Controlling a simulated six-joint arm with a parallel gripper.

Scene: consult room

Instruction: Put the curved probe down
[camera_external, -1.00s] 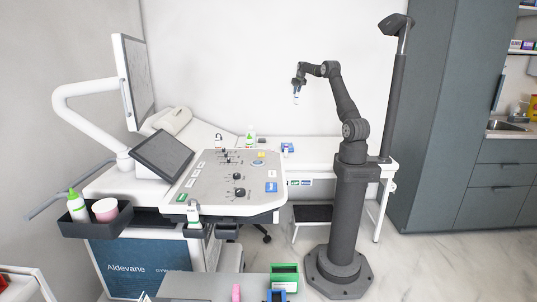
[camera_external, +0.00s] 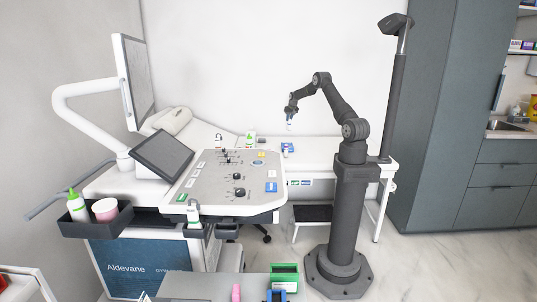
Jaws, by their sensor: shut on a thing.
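The curved probe (camera_external: 290,125) is a small white thing hanging upright below my gripper (camera_external: 290,117). My gripper is shut on it and points down over the far white bench. The probe is above a small blue holder (camera_external: 287,148) on the bench, with a gap between them. The fine shape of the probe is too small to tell.
The ultrasound console (camera_external: 225,185) stands left of my arm, with a white probe (camera_external: 193,213) in a holder at its front edge. A white and green item (camera_external: 250,139) stands on the bench to the left.

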